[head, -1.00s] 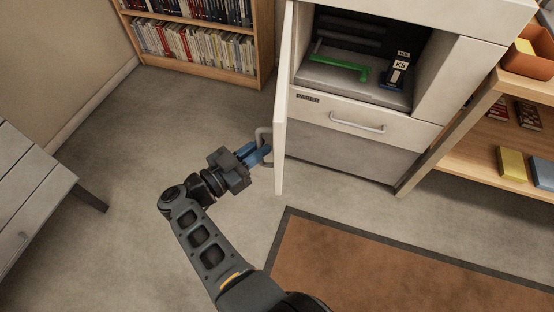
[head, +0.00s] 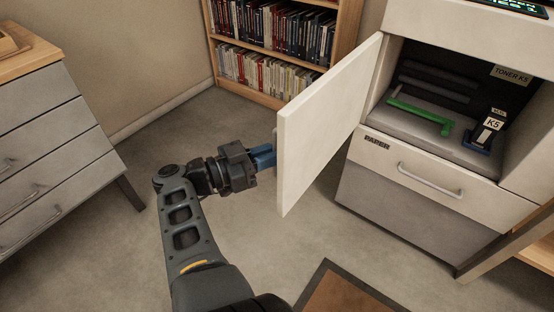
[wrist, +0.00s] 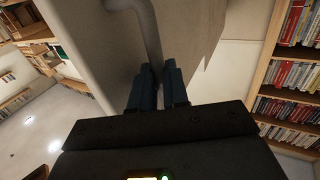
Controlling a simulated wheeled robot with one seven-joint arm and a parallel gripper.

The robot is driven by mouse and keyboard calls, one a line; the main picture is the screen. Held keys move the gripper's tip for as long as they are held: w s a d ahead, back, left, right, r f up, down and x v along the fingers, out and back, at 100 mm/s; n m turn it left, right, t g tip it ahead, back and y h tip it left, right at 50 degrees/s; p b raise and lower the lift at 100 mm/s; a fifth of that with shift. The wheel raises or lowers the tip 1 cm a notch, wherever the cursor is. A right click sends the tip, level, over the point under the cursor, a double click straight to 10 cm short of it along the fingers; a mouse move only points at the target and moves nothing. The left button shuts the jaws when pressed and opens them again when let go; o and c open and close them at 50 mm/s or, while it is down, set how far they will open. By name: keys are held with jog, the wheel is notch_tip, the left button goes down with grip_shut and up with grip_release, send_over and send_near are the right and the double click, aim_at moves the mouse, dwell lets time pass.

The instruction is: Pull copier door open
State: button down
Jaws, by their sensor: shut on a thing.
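The copier (head: 440,195) stands at the right in the head view. Its pale door (head: 325,125) is swung well out to the left, so the inside shows. My gripper (head: 270,157) is at the door's outer face, its blue fingers shut on the door handle. The handle is mostly hidden in the head view. In the wrist view the curved grey handle (wrist: 147,28) runs down between the fingertips (wrist: 157,78), with the door panel (wrist: 195,35) behind it.
Inside the copier are a green lever (head: 418,112) and a K5 toner cartridge (head: 487,130). A paper drawer (head: 430,178) is below. A bookcase (head: 285,45) stands behind the door, and a grey drawer cabinet (head: 55,150) at the left. Floor between is clear.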

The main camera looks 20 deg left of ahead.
jog(key=shift+w+d+r, duration=0.2)
jog(key=shift+w, duration=0.05)
jog(key=c, duration=1.1)
grip_release()
jog(key=shift+f, duration=0.15)
jog(key=shift+s, duration=0.1)
jog(key=shift+s+a, duration=0.1)
